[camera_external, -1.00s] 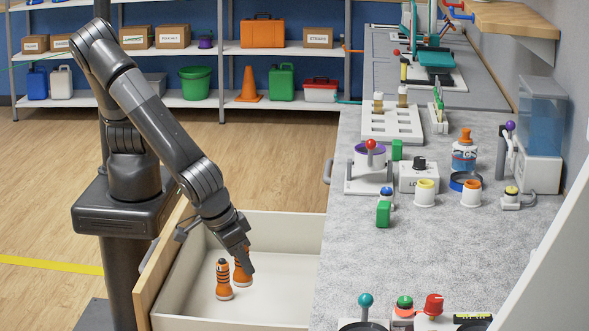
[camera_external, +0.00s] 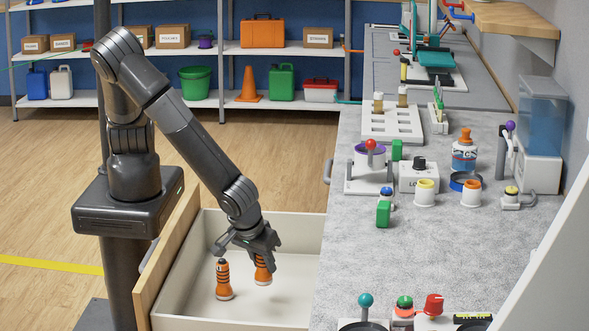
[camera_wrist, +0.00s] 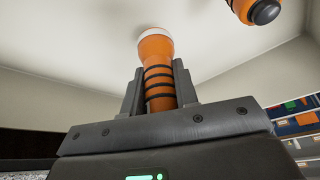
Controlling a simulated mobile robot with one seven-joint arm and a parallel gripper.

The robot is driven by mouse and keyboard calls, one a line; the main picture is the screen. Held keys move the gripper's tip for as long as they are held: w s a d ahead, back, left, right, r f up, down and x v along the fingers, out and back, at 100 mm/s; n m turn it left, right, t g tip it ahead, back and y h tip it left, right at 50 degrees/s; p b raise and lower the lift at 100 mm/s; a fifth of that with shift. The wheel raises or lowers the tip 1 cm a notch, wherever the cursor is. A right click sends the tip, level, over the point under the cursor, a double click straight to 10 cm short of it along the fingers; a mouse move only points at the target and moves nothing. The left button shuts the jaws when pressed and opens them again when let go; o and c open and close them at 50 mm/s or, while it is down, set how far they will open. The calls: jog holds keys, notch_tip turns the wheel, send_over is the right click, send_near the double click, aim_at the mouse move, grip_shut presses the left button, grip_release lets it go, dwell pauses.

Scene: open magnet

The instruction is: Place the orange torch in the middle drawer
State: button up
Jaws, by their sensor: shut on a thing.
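One orange torch with black bands (camera_external: 263,272) is between the fingers of my gripper (camera_external: 258,252), inside the open white drawer (camera_external: 185,300). In the wrist view the same torch (camera_wrist: 158,72) stands between the two dark fingers, its pale end away from the palm. My gripper is shut on it. I cannot tell whether it touches the drawer floor. A second orange torch (camera_external: 223,281) stands upright in the drawer, left of the held one. Its dark tip also shows at the top right of the wrist view (camera_wrist: 262,12).
The grey worktop (camera_external: 370,265) is right of the drawer and holds a green block (camera_external: 383,214), white cups and knobbed devices. The drawer's wooden front (camera_external: 167,255) is on the left. The drawer floor right of the torches is clear.

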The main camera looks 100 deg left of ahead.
jog(key=shift+w+d+x, duration=0.15)
jog(key=shift+w+x, duration=0.05)
jog(key=shift+x, duration=0.8)
jog(key=shift+w+d+x, duration=0.1)
jog(key=shift+w+x, duration=0.05)
jog(key=shift+x, duration=0.8)
jog(key=shift+w+d+x, duration=0.15)
jog(key=shift+w+x, duration=0.05)
jog(key=shift+x, duration=0.8)
jog(key=shift+f, duration=0.1)
jog(key=o, duration=1)
jog(key=shift+o, duration=0.2)
